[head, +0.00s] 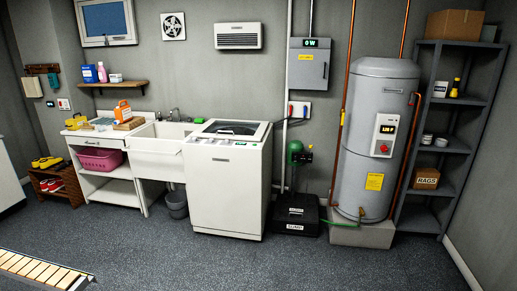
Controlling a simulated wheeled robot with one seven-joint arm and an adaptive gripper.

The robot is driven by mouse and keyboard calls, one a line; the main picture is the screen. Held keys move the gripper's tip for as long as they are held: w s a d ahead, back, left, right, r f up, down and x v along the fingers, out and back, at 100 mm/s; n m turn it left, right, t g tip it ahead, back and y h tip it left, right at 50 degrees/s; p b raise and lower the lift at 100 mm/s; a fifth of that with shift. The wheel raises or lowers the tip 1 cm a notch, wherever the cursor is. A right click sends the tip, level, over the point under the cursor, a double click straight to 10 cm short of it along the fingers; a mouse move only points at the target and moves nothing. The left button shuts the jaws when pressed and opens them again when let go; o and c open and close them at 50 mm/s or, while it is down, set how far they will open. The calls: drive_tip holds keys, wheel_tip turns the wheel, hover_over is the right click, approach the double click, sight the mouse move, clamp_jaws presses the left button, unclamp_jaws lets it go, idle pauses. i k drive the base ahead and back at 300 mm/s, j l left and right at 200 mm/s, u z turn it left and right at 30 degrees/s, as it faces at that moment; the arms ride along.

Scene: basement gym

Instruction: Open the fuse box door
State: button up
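A grey wall box (301,76), which looks like the fuse box, hangs on the back wall above the gap between the white washing machine and the grey water tank. Its front door looks shut. A small dark display with green characters sits at its top, a yellow label is on its upper front, and a small handle seems to show at its right edge. My gripper is not in this view.
The washing machine (228,185), a black floor box (296,215) with a green pump and the water tank (375,145) stand below and beside the box. Shelves (437,140) are at right, a sink (158,150) at left, a slatted bench (35,270) front left. The middle floor (270,265) is clear.

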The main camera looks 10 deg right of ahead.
sight(309, 69)
drive_tip(key=i+l+z, duration=0.4)
drive_tip(key=i, duration=0.6)
drive_tip(key=i+z, duration=0.35)
drive_tip(key=i, duration=0.65)
